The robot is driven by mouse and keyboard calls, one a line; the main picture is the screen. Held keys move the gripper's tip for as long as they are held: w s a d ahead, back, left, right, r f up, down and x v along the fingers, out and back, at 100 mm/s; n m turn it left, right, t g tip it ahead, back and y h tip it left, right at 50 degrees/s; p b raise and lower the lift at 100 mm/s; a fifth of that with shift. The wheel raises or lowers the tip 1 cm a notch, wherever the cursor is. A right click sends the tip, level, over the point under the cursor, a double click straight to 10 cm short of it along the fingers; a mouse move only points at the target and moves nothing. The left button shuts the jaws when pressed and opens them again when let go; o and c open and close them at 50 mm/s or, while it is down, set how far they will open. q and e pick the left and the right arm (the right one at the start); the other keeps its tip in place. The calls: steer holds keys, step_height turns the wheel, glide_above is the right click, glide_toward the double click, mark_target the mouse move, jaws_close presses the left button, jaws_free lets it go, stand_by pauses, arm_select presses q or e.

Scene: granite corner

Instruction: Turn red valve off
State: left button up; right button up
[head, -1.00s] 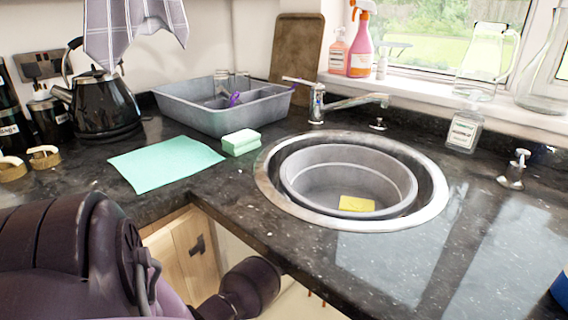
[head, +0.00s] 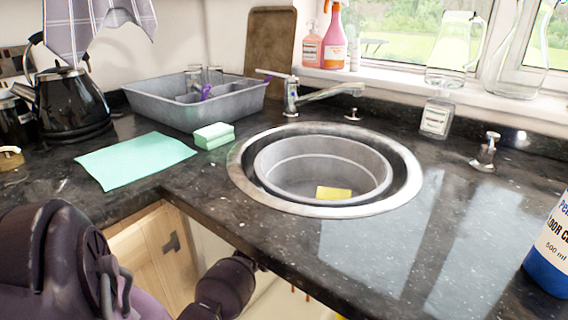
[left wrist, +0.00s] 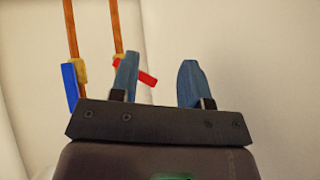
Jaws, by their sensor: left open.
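In the left wrist view, the red valve handle (left wrist: 148,79) sits on the right one of two copper pipes (left wrist: 115,25). It is tilted, sloping down to the right, and partly hidden behind my left finger. A blue valve handle (left wrist: 69,87) hangs near vertical on the left pipe. My left gripper (left wrist: 158,64) is open and empty. Its left finger overlaps the red valve in the picture; I cannot tell whether they touch. In the head view my left arm reaches below the counter, and its gripper is hidden. My right gripper is not in view.
Pale walls (left wrist: 220,30) surround the pipes. Above, the dark granite counter (head: 300,235) has a front edge over my left arm, beside a wooden cupboard door (head: 150,250). The sink (head: 240,175) holds a grey basin (head: 325,150). A blue-and-white bottle (head: 550,260) stands at the right.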

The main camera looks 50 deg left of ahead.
arm_select(q)
step_height(320, 180, down, 3)
steer(key=w+d+n+t+h+b, duration=0.3)
steer(key=n+t+h+b, duration=0.1)
steer(key=n+t+b, duration=0.15)
steer(key=shift+w+a+r+n+t+y+b, duration=0.45)
steer(key=shift+w+a+n+t+y, duration=0.15)
steer(key=shift+w+a+n+t, duration=0.3)
steer(key=shift+w+a+r+n+t+y+b, duration=0.55)
steer(key=shift+w+a+n+t, duration=0.2)
steer(key=shift+w+a, duration=0.35)
steer(key=shift+w+a+r+n+t+y+b, duration=0.4)
steer(key=shift+w+a+n+t+y, duration=0.25)
steer(key=shift+w+a+n+t, duration=0.3)
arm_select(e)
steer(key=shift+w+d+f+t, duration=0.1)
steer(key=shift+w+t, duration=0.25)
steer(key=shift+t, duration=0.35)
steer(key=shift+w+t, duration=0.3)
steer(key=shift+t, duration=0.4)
arm_select(q)
steer(key=shift+w+d, duration=0.1)
steer(key=shift+c, duration=0.4)
jaws_close()
